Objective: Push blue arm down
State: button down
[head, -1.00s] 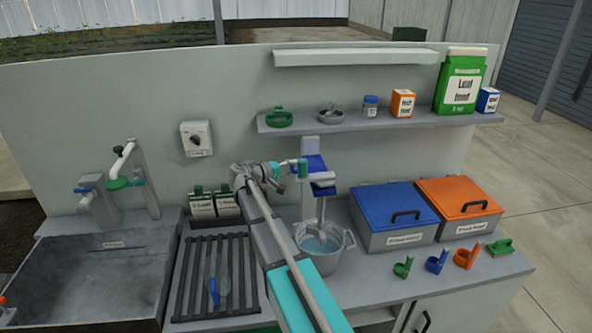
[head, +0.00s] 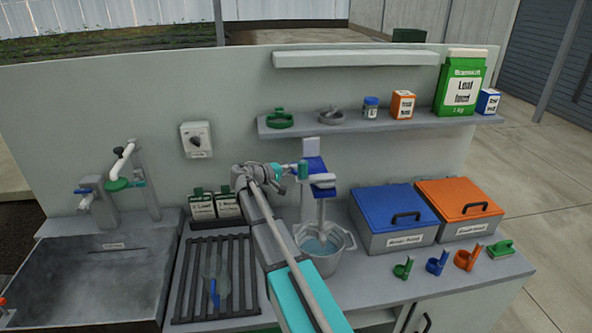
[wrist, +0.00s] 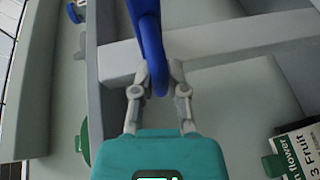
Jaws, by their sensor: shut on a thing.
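The blue arm (head: 315,164) belongs to the mixer stand on the bench, above a grey metal pot (head: 320,262) holding bluish liquid. A thin shaft runs down from the mixer head (head: 322,182) into the pot. My gripper (head: 308,174) is at the blue arm, reaching in from the left. In the wrist view, the fingers of my gripper (wrist: 160,80) are closed around the lower end of a curved blue bar (wrist: 148,35), part of the blue arm. The exact contact is partly hidden in the head view.
A blue-lidded box (head: 394,212) and an orange-lidded box (head: 459,207) stand to the right of the pot. A shelf (head: 380,122) with several items is above. A drain rack (head: 214,280) and a sink (head: 95,275) lie left.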

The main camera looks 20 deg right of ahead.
jog(key=shift+f, duration=0.1)
notch_tip(320, 180, down, 12)
jog(key=b, duration=1.2)
jog(key=shift+s+r, duration=0.15)
jog(key=shift+r, duration=0.1)
jog(key=c, duration=0.6)
grip_release()
jog(key=shift+f, duration=0.1)
jog(key=shift+c, duration=0.2)
jog(key=shift+w, duration=0.2)
